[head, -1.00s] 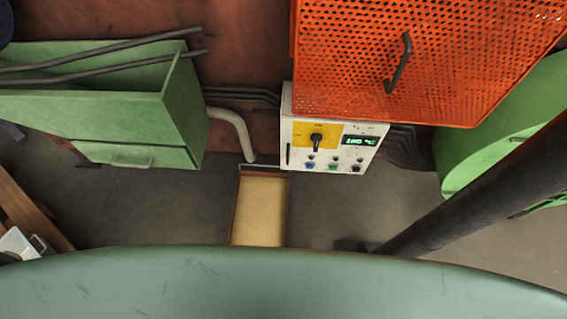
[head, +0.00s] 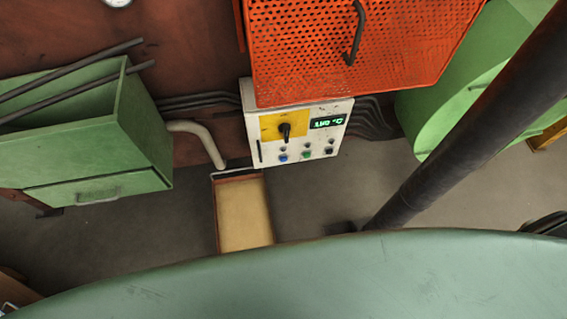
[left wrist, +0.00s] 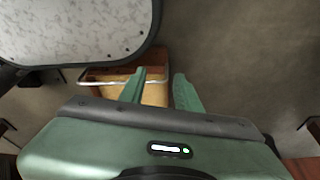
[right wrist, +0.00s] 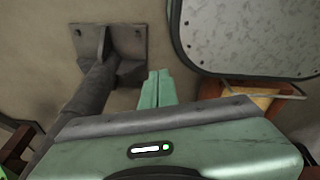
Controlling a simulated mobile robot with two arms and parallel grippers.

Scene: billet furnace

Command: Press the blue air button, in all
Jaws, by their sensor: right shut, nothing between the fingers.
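The blue button (head: 283,157) is the left one in the bottom row on the front of a white control box (head: 255,130), in the head view. A green button (head: 306,155) and a dark button (head: 328,152) sit to its right. Nothing covers the blue button. Neither gripper shows in the head view. In the left wrist view my left gripper (left wrist: 160,77) has its fingers apart, with nothing between them. In the right wrist view my right gripper (right wrist: 158,76) has its fingers together and empty. The control box does not show in either wrist view.
An orange perforated guard (head: 350,45) with a dark handle juts out above the box. A yellow-bottomed tray (head: 243,215) lies below it. A green cabinet (head: 100,180) stands left; a dark post (head: 460,125) slants across the right. Bare floor shows on both sides of the tray.

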